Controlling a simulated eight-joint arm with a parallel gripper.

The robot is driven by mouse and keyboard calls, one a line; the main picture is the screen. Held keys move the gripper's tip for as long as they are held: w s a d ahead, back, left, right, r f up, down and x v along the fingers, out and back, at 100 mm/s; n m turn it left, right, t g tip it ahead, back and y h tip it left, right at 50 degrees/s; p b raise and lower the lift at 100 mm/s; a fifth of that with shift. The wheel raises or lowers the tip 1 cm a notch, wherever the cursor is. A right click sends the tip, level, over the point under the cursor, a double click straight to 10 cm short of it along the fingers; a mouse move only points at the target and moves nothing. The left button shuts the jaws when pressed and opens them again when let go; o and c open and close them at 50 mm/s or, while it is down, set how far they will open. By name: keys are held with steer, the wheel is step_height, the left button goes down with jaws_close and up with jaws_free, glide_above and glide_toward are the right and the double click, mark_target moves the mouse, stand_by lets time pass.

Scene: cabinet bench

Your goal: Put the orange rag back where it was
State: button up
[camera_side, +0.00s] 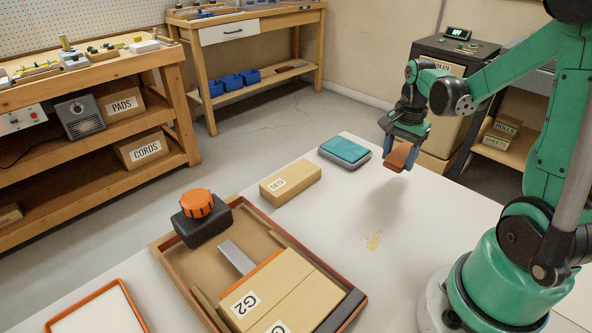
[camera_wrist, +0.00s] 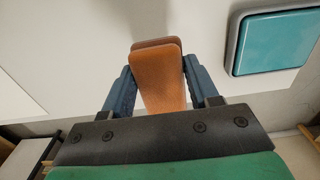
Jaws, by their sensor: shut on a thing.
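The orange rag (camera_side: 401,156) is a folded orange-brown piece held between the fingers of my gripper (camera_side: 397,153). In the side view it hangs in the air above the white table, right of the teal pad. In the wrist view the rag (camera_wrist: 158,78) shows between the two blue fingers of my gripper (camera_wrist: 158,85), which press on its sides. A faint shadow lies on the table below. I cannot tell where the rag lay before.
A teal pad in a grey tray (camera_side: 344,151) lies at the table's far edge. Left of it is a wooden block (camera_side: 290,182) marked G35.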

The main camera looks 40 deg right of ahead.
mark_target(391, 186)
steer(key=shift+f, duration=2.65)
steer(key=shift+f, duration=0.15)
steer(key=o, duration=1.1)
step_height(391, 186, up, 12)
steer(key=shift+a+r, duration=0.2)
steer(key=shift+a, duration=0.05)
steer(key=a+n+t, duration=0.2)
steer(key=a+n, duration=0.4)
steer(key=w+a+r+n+t, duration=0.1)
steer(key=a+n+t, duration=0.1)
steer(key=a+n, duration=0.4)
steer(key=w+a+n+t, duration=0.1)
steer(key=a+n+t, duration=0.2)
steer(key=a+n, duration=0.3)
steer(key=shift+w+r, duration=0.1)
steer(key=shift+r, duration=0.05)
